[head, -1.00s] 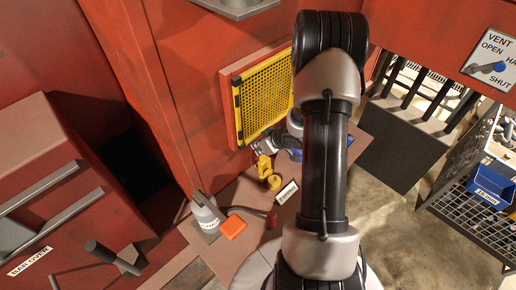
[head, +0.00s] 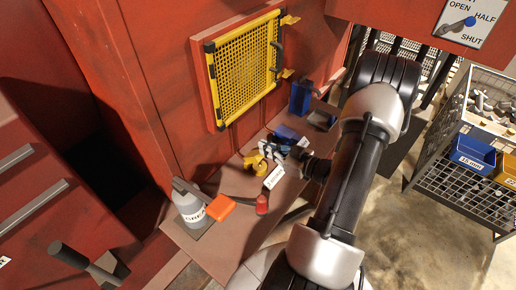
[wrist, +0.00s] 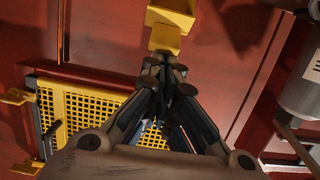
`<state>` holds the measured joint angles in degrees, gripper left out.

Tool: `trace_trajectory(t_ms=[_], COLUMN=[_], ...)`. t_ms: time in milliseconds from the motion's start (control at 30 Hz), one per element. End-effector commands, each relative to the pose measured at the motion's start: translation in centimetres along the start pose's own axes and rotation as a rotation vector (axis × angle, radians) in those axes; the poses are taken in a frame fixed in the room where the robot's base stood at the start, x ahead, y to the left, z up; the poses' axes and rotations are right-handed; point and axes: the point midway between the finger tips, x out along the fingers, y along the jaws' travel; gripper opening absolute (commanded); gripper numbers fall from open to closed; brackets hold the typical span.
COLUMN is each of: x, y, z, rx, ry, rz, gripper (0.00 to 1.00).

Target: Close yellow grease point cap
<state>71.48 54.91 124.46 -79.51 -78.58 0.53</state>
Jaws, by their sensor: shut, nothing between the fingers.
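The yellow grease point with its cap (head: 256,162) stands on the brown ledge below the yellow mesh guard. In the head view I cannot tell whether the cap is seated or tilted open. In the wrist view a yellow boxy piece (wrist: 171,25), apparently the cap, lies just beyond my fingertips. My gripper (head: 266,149) is close beside the yellow cap, on its upper right. In the wrist view its fingers (wrist: 165,68) are together with nothing between them. Whether the fingertips touch the cap is not clear.
The ledge also holds a white label (head: 274,177), a red cap (head: 262,204), an orange block (head: 221,207), a grey bottle (head: 190,209) and a blue item (head: 288,135). The yellow mesh guard (head: 243,70) is on the red wall behind. A wire crate (head: 455,165) stands right.

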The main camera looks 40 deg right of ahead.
Motion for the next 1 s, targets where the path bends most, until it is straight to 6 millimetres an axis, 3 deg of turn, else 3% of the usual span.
trace_trajectory(t_ms=[433,700,1000], x=[-3.1,-3.8,-4.0], y=[0.0,-0.1,-0.1], z=[4.9,7.5,9.1], rx=[0.003,0.003,0.002], ry=[-0.003,-0.003,-0.003], rz=[0.001,0.0,-0.001], gripper=[0.0,0.0,0.0])
